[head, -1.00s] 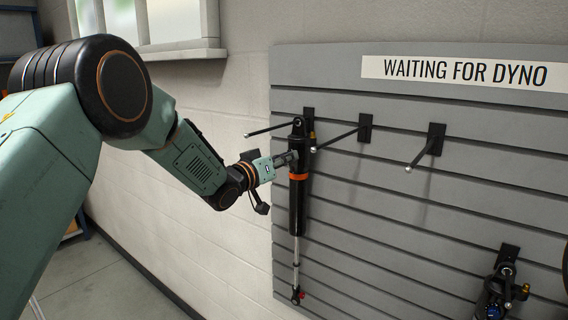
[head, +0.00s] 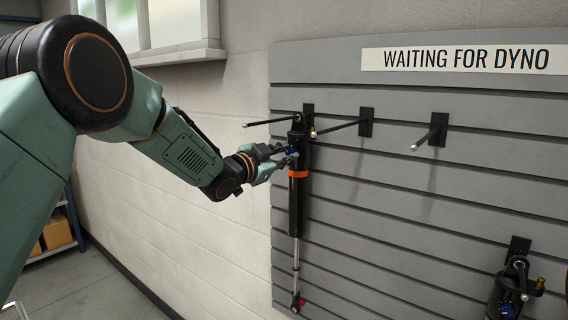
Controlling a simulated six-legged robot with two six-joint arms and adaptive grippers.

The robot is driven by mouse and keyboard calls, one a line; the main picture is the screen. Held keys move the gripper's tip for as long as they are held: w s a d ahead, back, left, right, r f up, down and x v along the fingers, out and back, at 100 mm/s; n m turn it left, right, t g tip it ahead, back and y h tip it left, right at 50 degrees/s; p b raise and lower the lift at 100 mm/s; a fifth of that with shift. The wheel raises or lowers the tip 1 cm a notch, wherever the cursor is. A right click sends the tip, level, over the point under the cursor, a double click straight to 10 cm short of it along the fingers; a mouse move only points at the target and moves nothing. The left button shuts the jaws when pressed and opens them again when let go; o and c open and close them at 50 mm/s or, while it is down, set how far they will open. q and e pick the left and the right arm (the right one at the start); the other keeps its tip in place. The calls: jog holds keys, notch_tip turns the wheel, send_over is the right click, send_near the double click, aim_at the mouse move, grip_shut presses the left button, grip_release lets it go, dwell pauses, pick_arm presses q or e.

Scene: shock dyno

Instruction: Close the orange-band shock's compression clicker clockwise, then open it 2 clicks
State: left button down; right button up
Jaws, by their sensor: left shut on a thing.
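The orange-band shock (head: 297,205) hangs upright from a hook at the left side of the slatted wall panel. It has a black body, an orange band (head: 298,173), a thin silver rod and a small red part at its lower end. My left gripper (head: 287,154) is at the shock's upper body, just above the orange band. It is shut on a small blue knob (head: 290,151), which looks like the compression clicker; the fingers partly hide it. My right gripper is not in view.
The grey panel (head: 400,220) carries a "WAITING FOR DYNO" sign (head: 465,60). Empty hooks (head: 432,137) stick out to the right of the shock. Another shock (head: 505,290) hangs at the lower right. A window ledge is at the upper left.

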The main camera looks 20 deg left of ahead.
pick_arm(q)
jog(key=m+b, duration=0.5)
jog(key=m, duration=0.1)
jog(key=shift+f, duration=0.15)
jog(key=shift+m+b, duration=1.05)
jog(key=shift+m, duration=0.25)
jog(key=c, duration=1.2)
grip_release()
jog(key=shift+d, duration=0.1)
jog(key=shift+o, duration=0.2)
jog(key=v, duration=1.2)
